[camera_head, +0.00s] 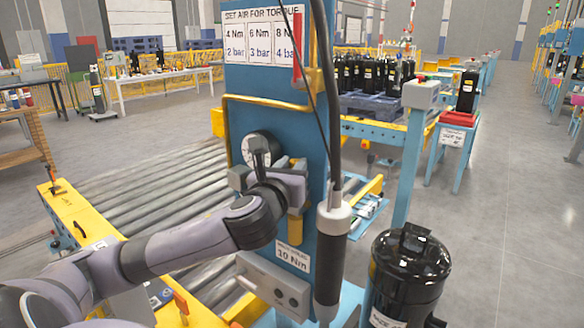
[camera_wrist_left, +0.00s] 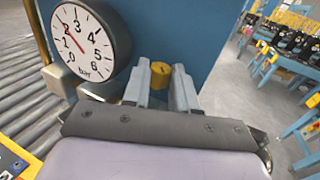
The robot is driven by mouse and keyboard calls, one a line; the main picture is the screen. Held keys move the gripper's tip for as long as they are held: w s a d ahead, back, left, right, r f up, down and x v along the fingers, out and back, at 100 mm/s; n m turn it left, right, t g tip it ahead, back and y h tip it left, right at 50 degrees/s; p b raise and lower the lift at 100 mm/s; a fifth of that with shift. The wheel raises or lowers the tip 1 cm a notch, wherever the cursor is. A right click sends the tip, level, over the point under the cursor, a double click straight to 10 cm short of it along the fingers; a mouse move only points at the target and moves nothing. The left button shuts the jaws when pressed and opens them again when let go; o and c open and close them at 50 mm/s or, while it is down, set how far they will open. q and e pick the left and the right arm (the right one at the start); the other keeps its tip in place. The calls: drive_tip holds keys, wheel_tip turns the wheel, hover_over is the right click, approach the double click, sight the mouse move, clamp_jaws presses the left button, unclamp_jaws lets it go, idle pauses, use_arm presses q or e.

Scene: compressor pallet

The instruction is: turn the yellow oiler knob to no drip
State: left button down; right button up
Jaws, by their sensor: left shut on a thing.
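The yellow oiler knob (camera_wrist_left: 161,74) shows in the left wrist view between the two grey fingertips of my left gripper (camera_wrist_left: 160,84), in front of the blue panel. The fingers are shut on it. In the head view my left gripper (camera_head: 287,184) is up against the blue column (camera_head: 275,80), and the hand hides the knob there. I cannot read the knob's setting. My right gripper is not in view.
A round pressure gauge (camera_wrist_left: 86,42) is close left of the fingers. A dark cylinder with a pale cap (camera_head: 331,255) hangs right of the hand, below a hose. A black compressor (camera_head: 408,275) stands at lower right. A roller conveyor (camera_head: 150,195) runs behind my arm.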

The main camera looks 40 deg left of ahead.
use_arm(q)
drive_tip(key=shift+s+a+m+t+h, duration=0.15)
drive_tip(key=shift+m+t+h, duration=0.25)
drive_tip(key=shift+m+h, duration=0.35)
drive_tip(key=shift+a+m+h, duration=0.1)
drive_tip(key=shift+m+h, duration=0.35)
drive_tip(key=shift+h, duration=0.4)
drive_tip(key=shift+a+m+t+h+p, duration=0.2)
drive_tip(key=shift+m+h, duration=0.3)
drive_tip(key=shift+h, duration=0.35)
drive_tip(key=shift+m+t+h+p, duration=0.1)
drive_tip(key=shift+m+t+h, duration=0.3)
drive_tip(key=shift+h, duration=0.45)
drive_tip(key=shift+a+r+m+h, duration=0.1)
drive_tip(key=shift+a+m+h, duration=0.05)
drive_tip(key=shift+m+h, duration=0.9)
drive_tip(key=c, duration=0.9)
unclamp_jaws()
